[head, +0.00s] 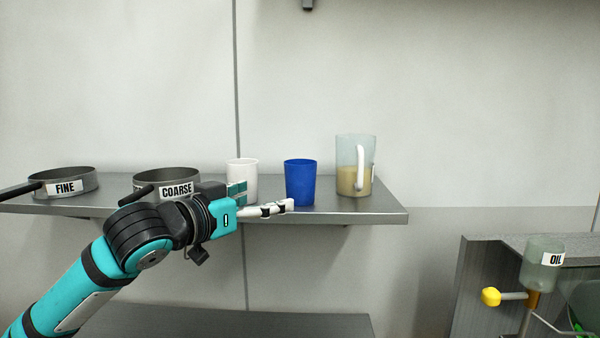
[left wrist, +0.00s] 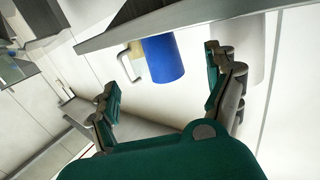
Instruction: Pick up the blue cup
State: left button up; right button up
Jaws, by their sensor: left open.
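The blue cup (head: 300,180) stands upright on a metal wall shelf (head: 340,208), between a white cup and a clear pitcher. My left gripper (head: 268,207) is open and empty, just in front of the shelf edge and left of the blue cup. In the left wrist view, the blue cup (left wrist: 164,58) appears tilted, beyond and between the spread fingers (left wrist: 162,70). The fingers do not appear closed on it; whether one touches it cannot be told. My right gripper is not in view.
The white cup (head: 243,172) stands close left of the blue cup, partly behind my gripper. The pitcher (head: 355,150) with tan contents stands to the right. Sieves labelled FINE (head: 75,178) and COARSE (head: 190,176) sit farther left. An OIL container (head: 541,255) is at lower right.

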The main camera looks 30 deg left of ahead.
aim_at(291, 188)
pick_arm(q)
jog(key=w+p, duration=0.3)
jog(key=w, duration=0.3)
jog(key=shift+w+a, duration=0.1)
jog(key=shift+w, duration=0.1)
jog(key=shift+w+f+p, duration=0.1)
jog(key=shift+w+p, duration=0.3)
jog(key=shift+p, duration=0.05)
jog(key=shift+w+p, duration=0.3)
jog(key=shift+p, duration=0.05)
jog(key=w+p, duration=0.2)
jog(key=w, duration=0.1)
jog(key=w+p, duration=0.1)
jog(key=shift+w+d, duration=0.25)
jog(key=shift+w+f, duration=0.1)
jog(key=shift+c, duration=1.1)
jog(key=c, duration=1.2)
